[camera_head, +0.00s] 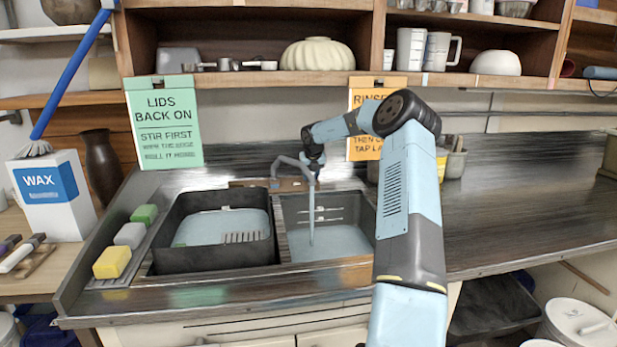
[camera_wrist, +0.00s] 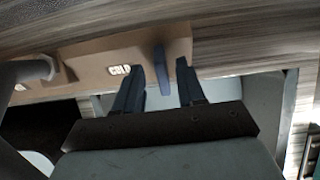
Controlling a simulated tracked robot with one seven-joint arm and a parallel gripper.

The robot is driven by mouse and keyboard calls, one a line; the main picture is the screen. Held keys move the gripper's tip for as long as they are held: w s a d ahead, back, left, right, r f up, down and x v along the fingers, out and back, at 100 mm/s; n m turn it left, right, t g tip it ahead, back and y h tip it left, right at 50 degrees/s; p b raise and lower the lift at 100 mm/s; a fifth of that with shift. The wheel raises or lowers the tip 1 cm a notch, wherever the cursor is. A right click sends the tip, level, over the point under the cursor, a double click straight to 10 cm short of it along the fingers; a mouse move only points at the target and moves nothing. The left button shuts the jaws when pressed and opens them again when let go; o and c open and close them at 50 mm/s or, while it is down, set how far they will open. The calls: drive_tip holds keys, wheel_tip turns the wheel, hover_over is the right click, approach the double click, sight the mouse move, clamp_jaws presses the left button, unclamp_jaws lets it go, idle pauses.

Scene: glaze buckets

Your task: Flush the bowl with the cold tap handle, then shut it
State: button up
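The grey tap (camera_head: 290,168) stands behind the sink on a brown backing block, and a pale stream of water (camera_head: 311,215) falls from its spout. The stream lands in the right-hand bowl (camera_head: 335,240), which has pale blue water in it. In the wrist view the dark blue cold tap handle (camera_wrist: 161,66) stands on the brown block, just right of a "COLD" label (camera_wrist: 118,70). My gripper (camera_wrist: 160,72) is open, with its fingers on either side of the handle and gaps showing beside it. In the head view my gripper (camera_head: 314,165) is small and partly hidden by the tap.
A dark tub (camera_head: 210,262) with pale water fills the left side of the sink. Yellow, white and green sponges (camera_head: 130,234) line its left edge. Containers (camera_head: 452,163) stand behind my arm at right. The right counter (camera_head: 530,200) is clear. A shelf (camera_head: 320,78) hangs above.

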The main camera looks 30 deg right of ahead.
drive_tip(key=v, duration=1.3)
drive_tip(key=shift+s+a, duration=0.1)
drive_tip(key=shift+a, duration=0.05)
